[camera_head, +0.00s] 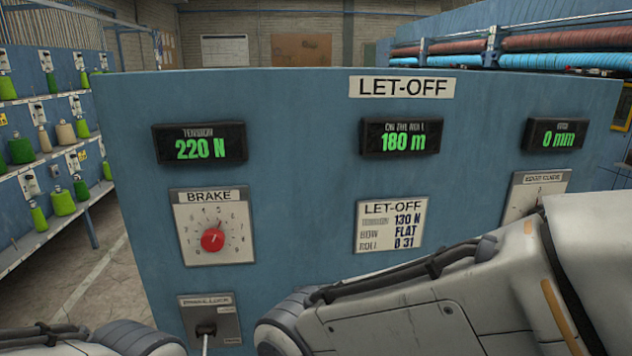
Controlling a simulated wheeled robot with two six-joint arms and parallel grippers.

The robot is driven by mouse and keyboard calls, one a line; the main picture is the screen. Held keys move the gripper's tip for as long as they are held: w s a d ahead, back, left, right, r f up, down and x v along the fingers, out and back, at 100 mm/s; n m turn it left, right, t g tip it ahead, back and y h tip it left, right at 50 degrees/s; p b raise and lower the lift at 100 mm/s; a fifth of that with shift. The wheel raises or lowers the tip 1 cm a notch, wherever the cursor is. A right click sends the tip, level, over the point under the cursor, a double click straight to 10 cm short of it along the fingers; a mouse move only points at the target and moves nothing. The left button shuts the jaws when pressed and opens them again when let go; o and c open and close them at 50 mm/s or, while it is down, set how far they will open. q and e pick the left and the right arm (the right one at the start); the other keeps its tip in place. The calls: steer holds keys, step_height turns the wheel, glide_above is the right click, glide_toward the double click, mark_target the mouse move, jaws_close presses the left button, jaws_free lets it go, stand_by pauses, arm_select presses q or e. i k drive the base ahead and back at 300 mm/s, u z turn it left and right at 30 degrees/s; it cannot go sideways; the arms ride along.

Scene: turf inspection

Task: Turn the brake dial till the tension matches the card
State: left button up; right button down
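The brake dial, a red knob (212,240), sits on a white plate labelled BRAKE, with a numbered scale around it. Its pointer seems to aim up and slightly right; the exact number is too small to read. The tension display (199,143) above it reads 220 N in green. The LET-OFF card (391,226) to the right reads tension 130 N, bow FLAT and a roll line. Parts of my arms cross the bottom of the view, and neither gripper shows.
A brake lock plate (212,321) with a dark lever switch is below the dial. Displays reading 180 m (401,138) and 0 mm (555,135) are on the same blue panel (300,190). My arm partly covers another dial plate (535,194) at right. Yarn racks stand left.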

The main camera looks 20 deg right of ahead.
mark_target(212, 240)
steer(key=z, duration=1.4)
steer(key=k, duration=1)
steer(key=u, duration=1.1)
